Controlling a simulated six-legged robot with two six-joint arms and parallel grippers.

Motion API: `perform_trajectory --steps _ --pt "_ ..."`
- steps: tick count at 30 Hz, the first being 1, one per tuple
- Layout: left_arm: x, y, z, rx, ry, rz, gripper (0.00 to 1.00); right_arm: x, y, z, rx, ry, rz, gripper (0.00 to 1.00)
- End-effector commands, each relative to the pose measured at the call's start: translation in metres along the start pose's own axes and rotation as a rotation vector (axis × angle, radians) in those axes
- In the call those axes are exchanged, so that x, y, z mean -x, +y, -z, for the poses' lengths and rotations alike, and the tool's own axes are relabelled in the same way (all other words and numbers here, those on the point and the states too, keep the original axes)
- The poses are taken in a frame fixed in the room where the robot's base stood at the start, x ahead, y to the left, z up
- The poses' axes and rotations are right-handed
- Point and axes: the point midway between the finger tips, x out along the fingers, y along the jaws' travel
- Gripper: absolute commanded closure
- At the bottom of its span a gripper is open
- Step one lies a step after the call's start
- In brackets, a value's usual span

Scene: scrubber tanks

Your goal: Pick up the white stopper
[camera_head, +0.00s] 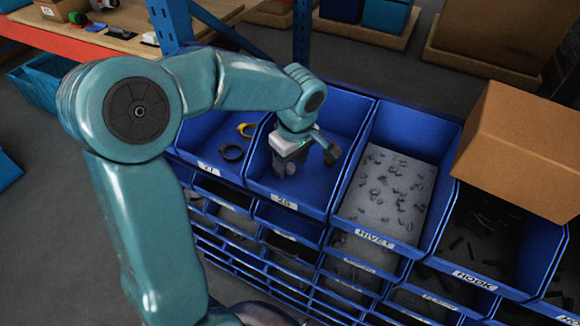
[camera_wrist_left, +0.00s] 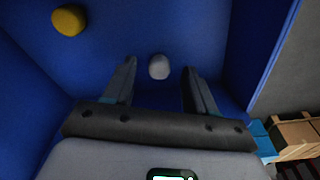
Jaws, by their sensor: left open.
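The white stopper (camera_wrist_left: 159,67) looks like a small rounded light-grey piece on the blue bin floor in the left wrist view. My left gripper (camera_wrist_left: 159,74) is open, with a finger on either side of the stopper in that view and a gap at both sides. In the head view my left gripper (camera_head: 285,166) reaches down into a blue bin (camera_head: 335,122) in the upper row. The stopper cannot be clearly told from the gripper there. My right gripper is not in view.
A yellow piece (camera_wrist_left: 69,20) lies on blue at the upper left of the wrist view. A dark ring (camera_head: 231,152) lies in the bin to the left. The rivet bin (camera_head: 383,190) is to the right. A cardboard box (camera_head: 525,150) rests over the far-right bins.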

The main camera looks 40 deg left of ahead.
Motion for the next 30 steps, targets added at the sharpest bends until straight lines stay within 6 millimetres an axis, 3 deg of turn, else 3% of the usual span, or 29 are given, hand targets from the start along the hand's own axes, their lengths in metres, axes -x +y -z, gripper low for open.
perform_trajectory --steps 8,13,14,25,30 --pt "-0.005 0.001 0.0 0.0 0.001 -0.001 0.44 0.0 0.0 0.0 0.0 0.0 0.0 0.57" --pt "-0.005 0.001 0.0 0.0 0.001 -0.001 0.96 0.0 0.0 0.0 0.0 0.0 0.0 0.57" --pt "-0.005 0.001 0.0 0.0 0.001 -0.001 1.0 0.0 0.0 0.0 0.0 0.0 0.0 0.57" --pt "-0.004 0.001 0.0 0.0 0.001 -0.001 1.0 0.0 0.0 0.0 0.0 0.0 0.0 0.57" --pt "0.009 0.001 0.002 0.0 0.002 -0.003 1.0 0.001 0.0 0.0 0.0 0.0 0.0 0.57"
